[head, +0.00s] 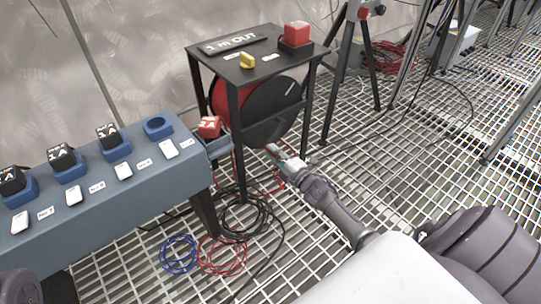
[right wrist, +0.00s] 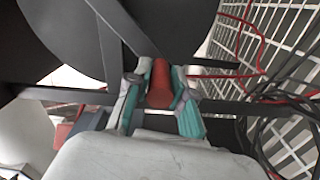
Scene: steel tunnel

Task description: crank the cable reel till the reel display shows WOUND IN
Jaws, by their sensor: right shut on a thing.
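The cable reel (head: 283,108) is a large dark disc with a red drum, set inside a black frame stand. The reel display (head: 233,46) on top of the stand reads "1 m OUT". My right gripper (head: 281,155) is low at the front of the reel, with its arm coming in from the lower right. In the right wrist view its fingers are shut on the red crank handle (right wrist: 159,84), one on each side. The reel's dark face (right wrist: 62,38) fills the upper left there. My left gripper is not in view.
A yellow knob (head: 247,61) and a red block (head: 296,33) sit on the stand top (head: 222,64). A blue-grey bench (head: 110,208) with several black blocks in blue holders stands left. Loose black cable (head: 246,217) and blue and red coils lie on the grating.

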